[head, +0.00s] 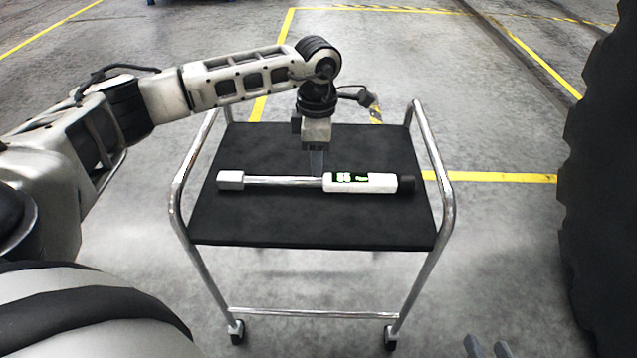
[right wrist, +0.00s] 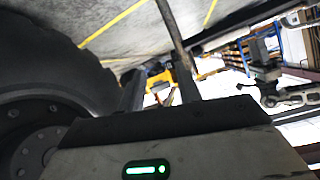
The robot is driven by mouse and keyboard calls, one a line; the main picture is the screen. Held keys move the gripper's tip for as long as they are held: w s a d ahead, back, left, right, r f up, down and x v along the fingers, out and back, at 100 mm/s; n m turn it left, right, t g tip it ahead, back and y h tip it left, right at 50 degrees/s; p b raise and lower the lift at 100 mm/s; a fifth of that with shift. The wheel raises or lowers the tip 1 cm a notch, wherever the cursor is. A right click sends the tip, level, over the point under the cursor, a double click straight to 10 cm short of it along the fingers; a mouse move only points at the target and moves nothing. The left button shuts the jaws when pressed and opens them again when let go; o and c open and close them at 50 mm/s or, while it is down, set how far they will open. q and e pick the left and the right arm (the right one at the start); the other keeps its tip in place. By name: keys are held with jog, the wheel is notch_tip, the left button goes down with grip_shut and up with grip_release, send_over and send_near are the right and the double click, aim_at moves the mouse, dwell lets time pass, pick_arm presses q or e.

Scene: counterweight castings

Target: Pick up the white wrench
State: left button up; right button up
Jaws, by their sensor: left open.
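The white wrench (head: 360,183) lies flat across the black top of a cart in the head view. It has a white handle with a lit green display, a black end at the right, a metal shaft and a pale block head at the left. My left gripper (head: 316,168) points down at the wrench, where the shaft meets the handle. Its jaws are open, seen edge-on; whether they touch or straddle the wrench is unclear. My right gripper (head: 487,349) shows only its fingertips at the bottom right, apart and empty, away from the cart.
The cart (head: 330,230) has a black top, chrome side rails and castors. A large dark tyre (head: 605,190) stands at the right edge; a tyre (right wrist: 45,75) also fills the left of the right wrist view.

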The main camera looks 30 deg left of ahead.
aim_at(330, 182)
pick_arm(q)
notch_tip(330, 182, down, 4)
jog(key=shift+s+d+f+b, duration=0.1)
jog(key=shift+b, duration=0.55)
jog(key=shift+f, duration=0.3)
grip_shut()
jog(key=shift+r, duration=0.2)
pick_arm(e)
jog(key=shift+s+a+r+t, duration=0.1)
jog(key=shift+a+r+t, duration=0.2)
jog(key=shift+r, duration=0.25)
